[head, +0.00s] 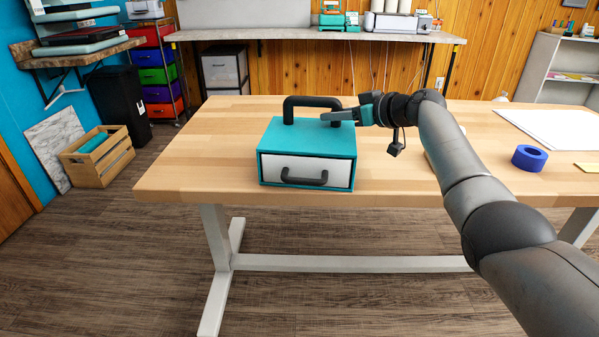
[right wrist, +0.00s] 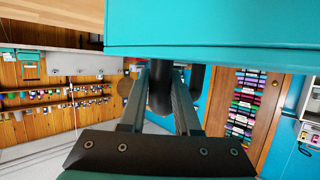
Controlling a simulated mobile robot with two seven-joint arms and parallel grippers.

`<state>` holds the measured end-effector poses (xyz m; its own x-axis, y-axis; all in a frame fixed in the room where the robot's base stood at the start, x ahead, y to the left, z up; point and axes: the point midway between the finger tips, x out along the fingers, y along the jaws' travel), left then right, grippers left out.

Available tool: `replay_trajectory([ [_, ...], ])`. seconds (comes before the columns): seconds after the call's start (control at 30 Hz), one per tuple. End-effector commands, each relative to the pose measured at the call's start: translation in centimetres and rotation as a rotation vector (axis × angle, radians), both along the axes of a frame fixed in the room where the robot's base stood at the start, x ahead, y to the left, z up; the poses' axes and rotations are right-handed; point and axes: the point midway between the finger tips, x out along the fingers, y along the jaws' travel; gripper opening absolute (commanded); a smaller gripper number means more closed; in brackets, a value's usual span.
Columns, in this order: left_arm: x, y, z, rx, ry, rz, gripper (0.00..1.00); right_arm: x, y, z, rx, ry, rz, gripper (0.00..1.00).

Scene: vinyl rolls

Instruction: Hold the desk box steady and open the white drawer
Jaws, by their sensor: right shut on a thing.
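The desk box (head: 330,143) is teal and stands near the front edge of the table, left of its middle. The white drawer (head: 304,165) in its front looks shut and has a dark curved pull (head: 303,180). A black carrying handle (head: 312,101) rises from the box's top. My right gripper (head: 326,116) reaches in from the right and is shut on that top handle's right part. In the right wrist view, the black handle (right wrist: 160,92) stands between the two fingers, with the teal box (right wrist: 210,30) across the top. My left gripper is not in view.
The wooden table (head: 200,150) has free room left of the box. A blue tape roll (head: 529,158) and a white sheet (head: 555,130) lie to the right. A wooden crate (head: 98,163) stands on the floor at left. My right arm crosses the table's right half.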

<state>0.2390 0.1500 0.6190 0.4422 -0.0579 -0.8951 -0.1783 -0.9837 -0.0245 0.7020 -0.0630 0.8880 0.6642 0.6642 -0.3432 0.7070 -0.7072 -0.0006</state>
Motion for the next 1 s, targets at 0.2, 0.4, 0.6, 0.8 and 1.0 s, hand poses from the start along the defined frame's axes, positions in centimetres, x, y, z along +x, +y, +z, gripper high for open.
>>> replay_trajectory([
  [0.2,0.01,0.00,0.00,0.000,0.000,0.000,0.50,-0.03,0.00,-0.13,-0.001,0.003,0.001,0.00],
  [0.4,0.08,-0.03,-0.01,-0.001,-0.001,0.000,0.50,-0.03,0.00,-0.14,-0.001,0.003,0.001,0.00],
  [0.6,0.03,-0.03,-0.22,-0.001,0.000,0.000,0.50,-0.04,0.01,-0.34,-0.001,0.003,0.001,0.00],
  [0.8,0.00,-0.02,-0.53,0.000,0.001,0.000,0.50,-0.05,0.01,-0.79,-0.003,0.004,0.001,0.00],
  [1.0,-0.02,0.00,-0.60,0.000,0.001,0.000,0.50,-0.09,0.01,-1.11,-0.004,0.008,0.002,0.00],
])
